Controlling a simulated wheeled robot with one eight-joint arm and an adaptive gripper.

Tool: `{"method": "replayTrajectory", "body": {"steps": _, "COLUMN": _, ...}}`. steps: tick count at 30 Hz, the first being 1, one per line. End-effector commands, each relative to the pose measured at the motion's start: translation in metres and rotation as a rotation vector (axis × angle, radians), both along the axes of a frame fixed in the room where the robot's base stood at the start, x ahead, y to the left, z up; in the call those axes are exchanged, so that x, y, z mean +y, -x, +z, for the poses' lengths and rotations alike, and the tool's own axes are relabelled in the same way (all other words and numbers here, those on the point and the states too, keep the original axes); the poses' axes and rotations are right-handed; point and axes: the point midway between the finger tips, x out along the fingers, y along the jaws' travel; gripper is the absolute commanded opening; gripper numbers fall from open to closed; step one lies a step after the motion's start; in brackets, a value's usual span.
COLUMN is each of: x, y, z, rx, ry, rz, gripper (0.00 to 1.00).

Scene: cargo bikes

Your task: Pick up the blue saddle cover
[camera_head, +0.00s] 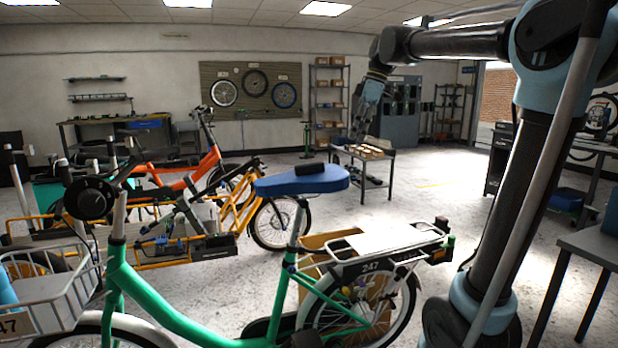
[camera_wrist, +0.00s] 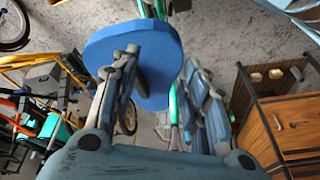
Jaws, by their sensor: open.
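The blue saddle cover (camera_head: 305,182) is on the seat of the green bike, on top of its seat post. My gripper (camera_head: 362,128) hangs above and to the right of it in the head view, pointing down, clear of it. In the wrist view the blue saddle cover (camera_wrist: 108,45) lies beyond my fingers, mostly to the left. The left finger hides part of it. My gripper (camera_wrist: 160,66) is open there, with nothing seen held between the fingers.
The green bike (camera_head: 190,325) carries a rear rack (camera_head: 385,242). A small dark object (camera_head: 313,169) shows at the saddle's top; I cannot tell whether it touches. Orange bikes (camera_head: 205,165) stand behind. A low table with boxes (camera_head: 375,158) stands farther back.

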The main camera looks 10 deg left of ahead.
Motion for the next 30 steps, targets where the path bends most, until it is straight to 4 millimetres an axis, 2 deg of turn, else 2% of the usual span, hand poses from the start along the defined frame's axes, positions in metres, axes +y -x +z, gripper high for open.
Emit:
{"method": "replayTrajectory", "body": {"steps": 1, "x": 0.017, "y": -0.009, "z": 0.012, "rx": -0.004, "ry": -0.014, "rz": 0.071, "gripper": 0.42}}
{"method": "replayTrajectory", "body": {"steps": 6, "x": 0.063, "y": -0.027, "z": 0.039, "rx": -0.018, "ry": -0.064, "rz": 0.28, "gripper": 0.42}}
{"method": "replayTrajectory", "body": {"steps": 9, "x": 0.082, "y": -0.032, "z": 0.049, "rx": -0.026, "ry": -0.086, "rz": 0.367, "gripper": 0.42}}
{"method": "replayTrajectory", "body": {"steps": 14, "x": 0.098, "y": -0.036, "z": 0.056, "rx": -0.032, "ry": -0.106, "rz": 0.439, "gripper": 0.42}}
{"method": "replayTrajectory", "body": {"steps": 17, "x": 0.103, "y": -0.035, "z": 0.051, "rx": -0.033, "ry": -0.109, "rz": 0.453, "gripper": 0.42}}
{"method": "replayTrajectory", "body": {"steps": 20, "x": 0.108, "y": -0.032, "z": 0.037, "rx": -0.033, "ry": -0.11, "rz": 0.454, "gripper": 0.42}}
{"method": "replayTrajectory", "body": {"steps": 30, "x": 0.127, "y": -0.02, "z": -0.019, "rx": -0.033, "ry": -0.109, "rz": 0.451, "gripper": 0.42}}
